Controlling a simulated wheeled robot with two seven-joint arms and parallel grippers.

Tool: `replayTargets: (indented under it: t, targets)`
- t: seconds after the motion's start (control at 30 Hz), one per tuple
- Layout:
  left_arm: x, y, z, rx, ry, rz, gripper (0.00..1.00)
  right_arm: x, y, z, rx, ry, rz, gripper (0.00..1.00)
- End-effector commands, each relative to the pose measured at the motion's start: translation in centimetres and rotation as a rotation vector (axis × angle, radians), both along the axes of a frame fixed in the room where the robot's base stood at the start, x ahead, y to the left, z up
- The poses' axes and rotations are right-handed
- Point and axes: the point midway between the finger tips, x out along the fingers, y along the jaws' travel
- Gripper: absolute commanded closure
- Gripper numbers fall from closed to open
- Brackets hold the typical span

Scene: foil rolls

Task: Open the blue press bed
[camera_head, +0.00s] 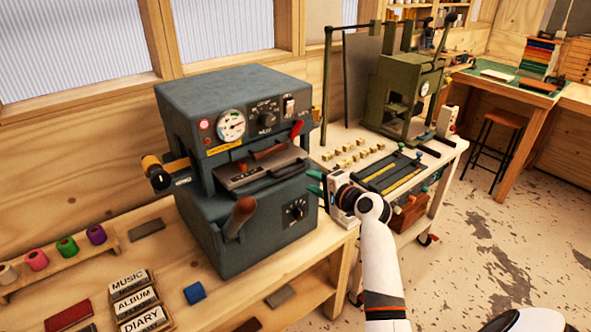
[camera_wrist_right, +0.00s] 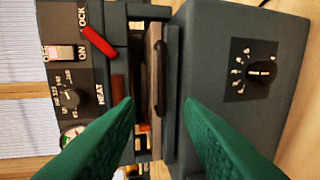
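The blue-grey press (camera_head: 235,165) stands on the wooden bench at the middle left. In the right wrist view the bed (camera_wrist_right: 157,80) runs vertically between my fingers. My right gripper (camera_head: 318,182) is at the press's right front corner. Its green fingers (camera_wrist_right: 158,112) are spread apart with nothing clearly between them, either side of the bed's edge; contact cannot be told. My left gripper is not in view.
A red lever (camera_head: 296,129) labelled LOCK sits on the press's right side, and a brown-handled lever (camera_head: 240,214) at its front. Foil rolls (camera_head: 67,246) and title blocks (camera_head: 135,298) lie at left. A green press (camera_head: 405,95) stands on the right-hand table.

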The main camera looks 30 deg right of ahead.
Motion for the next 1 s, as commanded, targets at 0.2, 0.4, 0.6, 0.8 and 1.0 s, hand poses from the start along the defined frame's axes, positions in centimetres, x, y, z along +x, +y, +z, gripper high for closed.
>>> replayTargets:
  t: [0.2,0.4,0.6,0.8,1.0]
  targets:
    - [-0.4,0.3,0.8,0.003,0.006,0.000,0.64,4.4,0.3,-0.7,0.002,0.000,0.000,0.66]
    - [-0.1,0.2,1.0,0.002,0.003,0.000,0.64,7.2,0.6,-1.5,0.000,0.001,0.000,0.66]
    - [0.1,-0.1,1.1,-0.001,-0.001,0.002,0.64,8.5,0.7,-1.8,-0.002,0.001,-0.001,0.66]
    - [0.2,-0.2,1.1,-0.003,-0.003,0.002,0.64,8.7,0.7,-1.9,-0.003,0.001,-0.001,0.66]
    - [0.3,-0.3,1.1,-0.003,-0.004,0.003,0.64,8.7,0.7,-1.9,-0.003,0.001,-0.001,0.79]
